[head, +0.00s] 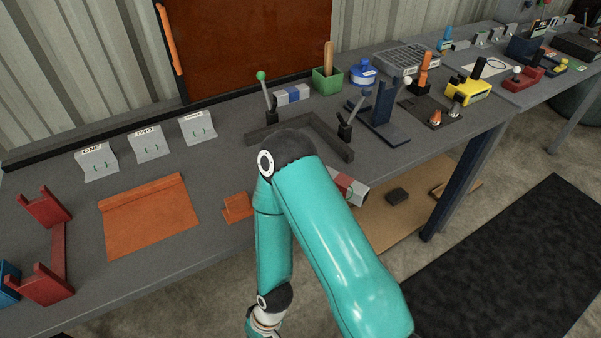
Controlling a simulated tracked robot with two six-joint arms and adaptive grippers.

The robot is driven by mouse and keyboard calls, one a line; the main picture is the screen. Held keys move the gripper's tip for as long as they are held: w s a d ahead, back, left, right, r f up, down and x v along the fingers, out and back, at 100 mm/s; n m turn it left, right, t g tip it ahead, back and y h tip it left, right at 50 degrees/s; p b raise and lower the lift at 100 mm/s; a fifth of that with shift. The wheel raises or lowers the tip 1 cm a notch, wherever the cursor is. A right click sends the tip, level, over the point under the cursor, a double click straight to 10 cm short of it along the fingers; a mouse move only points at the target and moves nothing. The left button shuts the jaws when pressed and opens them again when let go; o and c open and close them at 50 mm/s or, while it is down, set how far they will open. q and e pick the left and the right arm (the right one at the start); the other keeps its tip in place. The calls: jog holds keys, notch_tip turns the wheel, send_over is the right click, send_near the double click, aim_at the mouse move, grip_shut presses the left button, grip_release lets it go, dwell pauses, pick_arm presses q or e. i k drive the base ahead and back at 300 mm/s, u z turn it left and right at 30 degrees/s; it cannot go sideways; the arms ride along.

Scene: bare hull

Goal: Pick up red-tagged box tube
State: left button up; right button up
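A grey box tube with a red band (348,185) shows just to the right of my teal arm, near the front edge of the workbench. The arm hides its left part, and I cannot tell exactly what it rests on. Another grey box tube, with a blue band (292,95), lies further back on the bench. My teal arm rises from the bottom right, bends above the bench and drops to a wrist at the bottom edge. Its gripper is out of the picture. My other gripper is not in view.
A dark angled frame with two levers (335,146) stands behind the arm. An orange mat (148,220), an orange block (237,207) and a red bracket (57,245) are at left. Three labelled holders (148,144) stand behind. A dark blue stand (380,118) is at right.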

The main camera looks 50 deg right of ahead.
aim_at(353, 190)
jog(key=u, duration=0.3)
jog(key=k, duration=1.4)
jog(key=z, duration=1.4)
jog(key=i, duration=1)
jog(key=z, duration=0.15)
